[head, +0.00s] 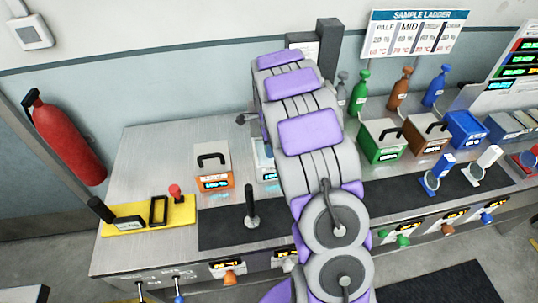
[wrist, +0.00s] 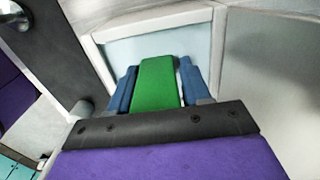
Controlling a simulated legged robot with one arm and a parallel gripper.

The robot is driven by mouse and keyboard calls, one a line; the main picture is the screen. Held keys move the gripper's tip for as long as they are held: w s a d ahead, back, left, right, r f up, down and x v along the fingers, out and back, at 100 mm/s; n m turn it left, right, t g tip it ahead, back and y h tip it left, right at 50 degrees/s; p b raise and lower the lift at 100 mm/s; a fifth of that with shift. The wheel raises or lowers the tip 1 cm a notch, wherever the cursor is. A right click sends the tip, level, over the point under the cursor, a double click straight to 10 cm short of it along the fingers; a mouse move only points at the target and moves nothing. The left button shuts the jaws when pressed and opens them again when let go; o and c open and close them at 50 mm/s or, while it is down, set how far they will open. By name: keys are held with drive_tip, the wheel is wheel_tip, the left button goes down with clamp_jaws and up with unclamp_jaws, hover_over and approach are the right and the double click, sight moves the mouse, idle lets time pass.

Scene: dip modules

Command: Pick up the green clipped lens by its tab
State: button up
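In the wrist view a flat green tab (wrist: 158,84) stands between the two blue fingers of my gripper (wrist: 157,88). The fingers lie close against both sides of the tab, and my gripper looks shut on it. The lens part cannot be made out. In the head view my arm hides my gripper and the green lens.
A pale white-framed panel (wrist: 150,45) lies beyond the tab. In the head view an orange-labelled module (head: 212,165) and an upright black post (head: 250,205) stand left of my arm. A green module (head: 381,141), a brown module (head: 426,132) and a blue-tabbed lens (head: 430,181) stand right.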

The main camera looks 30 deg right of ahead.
clamp_jaws()
